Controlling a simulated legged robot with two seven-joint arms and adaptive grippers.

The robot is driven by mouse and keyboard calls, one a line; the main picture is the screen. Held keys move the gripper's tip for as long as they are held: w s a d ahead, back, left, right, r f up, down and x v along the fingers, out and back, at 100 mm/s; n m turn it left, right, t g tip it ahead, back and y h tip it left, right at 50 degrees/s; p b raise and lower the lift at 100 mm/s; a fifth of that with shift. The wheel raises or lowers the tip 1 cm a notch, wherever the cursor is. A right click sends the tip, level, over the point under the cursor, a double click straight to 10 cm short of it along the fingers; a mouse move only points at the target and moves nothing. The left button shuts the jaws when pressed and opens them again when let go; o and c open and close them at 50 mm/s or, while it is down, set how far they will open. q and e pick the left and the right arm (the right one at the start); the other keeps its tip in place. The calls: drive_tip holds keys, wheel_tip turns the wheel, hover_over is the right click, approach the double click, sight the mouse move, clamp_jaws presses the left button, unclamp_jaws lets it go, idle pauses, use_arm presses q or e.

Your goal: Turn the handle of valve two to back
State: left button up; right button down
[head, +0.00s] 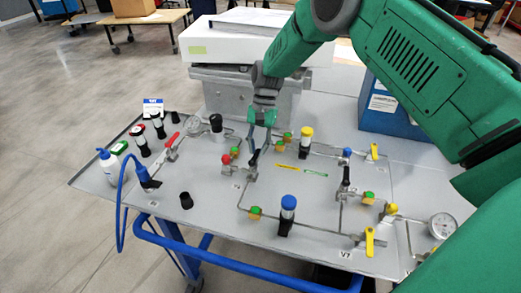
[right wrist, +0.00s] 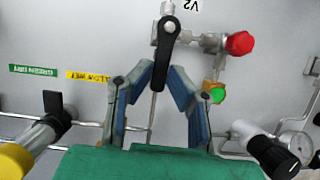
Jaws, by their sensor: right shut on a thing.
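Valve two (head: 249,174) is on the grey panel, left of its middle in the head view. In the right wrist view its black handle (right wrist: 165,45) runs from the pivot at the top, beside an upside-down V2 label (right wrist: 187,5), down between my fingers. My right gripper (head: 260,140) reaches down over the valve from behind, and the handle points up toward it. In the wrist view the blue finger pads of the right gripper (right wrist: 163,78) are shut on the handle, one on each side. My left gripper is out of view.
A red knob (right wrist: 239,43) and a green knob (right wrist: 217,94) sit beside the valve. A yellow-capped part (head: 306,138) and a blue-capped part (head: 287,212) stand to its right. A white box (head: 235,45) stands behind the panel.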

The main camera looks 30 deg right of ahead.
drive_tip(key=shift+w+a+n, duration=0.1)
drive_tip(key=shift+a+n, duration=0.15)
drive_tip(key=shift+n, duration=0.15)
drive_tip(key=c, duration=1.5)
unclamp_jaws()
drive_tip(key=shift+c, duration=0.2)
drive_tip(key=shift+r, duration=0.1)
drive_tip(key=v, duration=1.1)
drive_tip(key=shift+w+r, duration=0.3)
drive_tip(key=shift+r, duration=0.05)
